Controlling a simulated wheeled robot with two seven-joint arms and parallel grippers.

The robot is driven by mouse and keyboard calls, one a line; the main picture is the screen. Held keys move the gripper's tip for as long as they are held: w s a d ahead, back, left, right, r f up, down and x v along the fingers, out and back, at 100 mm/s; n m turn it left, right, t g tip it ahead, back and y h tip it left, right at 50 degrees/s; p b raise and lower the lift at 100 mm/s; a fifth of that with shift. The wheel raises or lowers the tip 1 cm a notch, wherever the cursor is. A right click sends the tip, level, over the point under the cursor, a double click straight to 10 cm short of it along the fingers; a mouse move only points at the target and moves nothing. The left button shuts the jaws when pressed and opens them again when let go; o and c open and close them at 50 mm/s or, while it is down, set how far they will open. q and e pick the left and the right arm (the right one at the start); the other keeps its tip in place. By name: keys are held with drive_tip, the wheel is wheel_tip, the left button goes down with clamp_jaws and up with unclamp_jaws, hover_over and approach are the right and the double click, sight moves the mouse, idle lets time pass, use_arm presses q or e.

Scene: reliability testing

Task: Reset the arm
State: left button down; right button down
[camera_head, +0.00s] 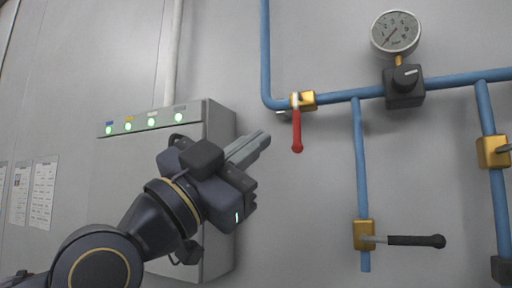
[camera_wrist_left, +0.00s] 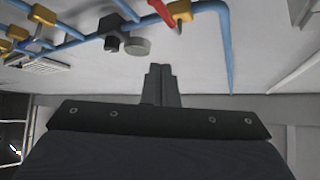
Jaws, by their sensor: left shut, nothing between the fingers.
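My left gripper (camera_head: 262,143) reaches in from the lower left in the head view. Its two grey fingers are together and empty, pointing up and to the right. It is in front of the right side of a grey control box (camera_head: 218,150). In the left wrist view the shut fingers (camera_wrist_left: 160,70) show in the middle with nothing between them. The red valve handle (camera_head: 297,130) hangs down a little to the right of the fingertips in the head view, with a visible gap. It also shows at the top of the left wrist view (camera_wrist_left: 162,10). My right gripper is not in view.
Blue pipes (camera_head: 360,150) run along the wall at right. A black-handled valve (camera_head: 415,240) sticks out at lower right. Posted sheets (camera_head: 44,193) are on the left wall. Bare wall lies between the box and the pipes.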

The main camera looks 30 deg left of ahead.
use_arm(q)
drive_tip(key=w+a+f+n+g+y, duration=0.1)
drive_tip(key=w+f+n+g+y, duration=0.15)
drive_tip(key=f, duration=0.85)
drive_tip(key=w+f+n+g+y, duration=0.1)
drive_tip(key=f+n+g+y, duration=0.15)
drive_tip(key=f, duration=0.85)
drive_tip(key=w+a+f+n+g+y, duration=0.1)
drive_tip(key=w+f+n+g, duration=0.15)
drive_tip(key=f, duration=0.75)
drive_tip(key=s+f+n+g, duration=0.3)
drive_tip(key=s+f+g, duration=0.2)
drive_tip(key=f, duration=0.9)
drive_tip(key=s+f+n+g+y, duration=0.1)
drive_tip(key=s+f+n+g, duration=0.3)
drive_tip(key=s+f, duration=0.5)
wheel_tip(320, 180, down, 5)
drive_tip(key=shift+s+d+f+g, duration=0.1)
drive_tip(key=shift+s+d+g, duration=0.2)
drive_tip(key=shift+s+g, duration=0.15)
drive_tip(key=shift+w, duration=0.1)
